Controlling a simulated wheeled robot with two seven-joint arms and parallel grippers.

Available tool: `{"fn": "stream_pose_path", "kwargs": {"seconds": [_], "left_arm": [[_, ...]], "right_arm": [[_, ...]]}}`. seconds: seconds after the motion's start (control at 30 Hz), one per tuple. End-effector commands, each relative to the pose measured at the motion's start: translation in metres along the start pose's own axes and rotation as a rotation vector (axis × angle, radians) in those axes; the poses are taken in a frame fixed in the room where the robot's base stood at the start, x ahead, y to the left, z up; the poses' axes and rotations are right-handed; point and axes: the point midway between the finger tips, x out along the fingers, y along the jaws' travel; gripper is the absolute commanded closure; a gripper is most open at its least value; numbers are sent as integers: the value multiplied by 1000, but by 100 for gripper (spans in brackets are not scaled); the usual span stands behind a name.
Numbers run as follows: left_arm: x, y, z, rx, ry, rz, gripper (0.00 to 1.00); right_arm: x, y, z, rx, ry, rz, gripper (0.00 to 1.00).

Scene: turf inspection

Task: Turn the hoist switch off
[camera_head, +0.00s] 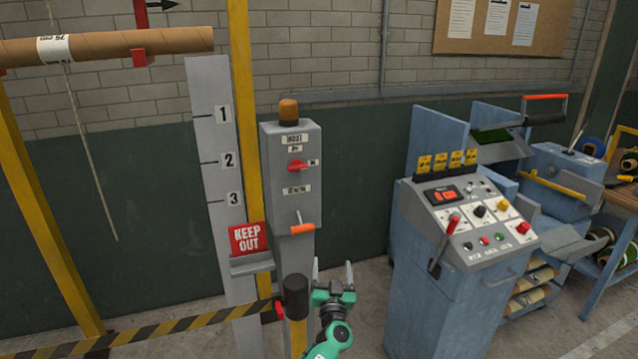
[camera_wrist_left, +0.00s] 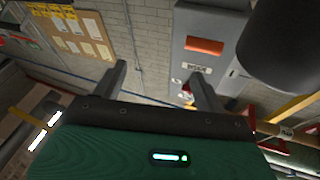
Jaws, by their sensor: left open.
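The hoist switch is a red rotary knob (camera_head: 297,165) on the front of a tall grey box (camera_head: 278,215). A label reading HOIST is above it, with smaller labels above and to its right too small to read surely. The knob appears turned sideways. My left gripper (camera_head: 332,268) is open and empty, its two fingers pointing up, below and right of the box, apart from the knob. In the left wrist view, the open fingers (camera_wrist_left: 160,85) show with the grey box (camera_wrist_left: 220,25) beyond the right finger. The knob is not clear there. My right gripper is out of view.
An orange beacon (camera_head: 288,108) tops the box; an orange-gripped lever (camera_head: 302,229) juts out lower down. A black-topped post (camera_head: 295,295) stands just left of my gripper, holding a striped barrier (camera_head: 180,325). A red KEEP OUT sign (camera_head: 248,239) is left. A blue-grey control console (camera_head: 430,290) stands right.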

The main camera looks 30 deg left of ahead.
Motion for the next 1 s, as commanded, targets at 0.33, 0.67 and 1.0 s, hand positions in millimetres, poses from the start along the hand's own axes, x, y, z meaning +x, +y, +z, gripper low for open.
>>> {"fn": "stream_pose_path", "kwargs": {"seconds": [0.33, 0.67, 1.0], "left_arm": [[68, -81, -144, -74, 59, -330, 27], [108, -98, -153, -72, 59, -344, 27], [174, -122, -154, -72, 58, -342, 27]], "right_arm": [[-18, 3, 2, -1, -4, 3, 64], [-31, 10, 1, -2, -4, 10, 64], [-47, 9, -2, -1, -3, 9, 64]]}}
